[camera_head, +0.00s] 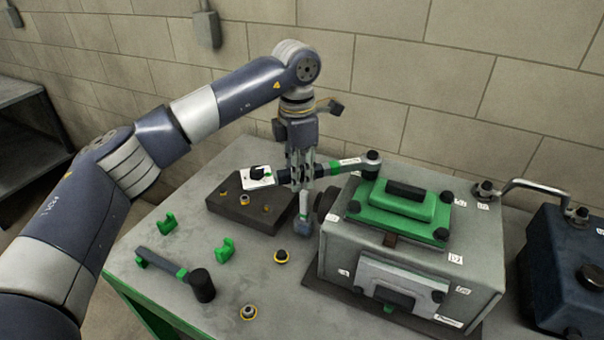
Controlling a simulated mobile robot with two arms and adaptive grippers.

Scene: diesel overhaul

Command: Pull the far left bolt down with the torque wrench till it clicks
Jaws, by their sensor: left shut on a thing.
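My left gripper (306,182) points down beside the engine block and is shut on the torque wrench (348,165). The wrench is dark with green bands and lies roughly level. Its round head (372,158) sits over the far left corner of the green cover (392,212), where it hides the far left bolt. I cannot tell how fully the head is seated. Dark bolts show at the near left corner (354,207), the far right corner (447,197) and the near right corner (441,234). My right gripper is not in view.
The grey engine block (336,250) stands on the bench (180,305). A dark block (232,211) lies left of the gripper. A blue unit (560,265) stands right.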

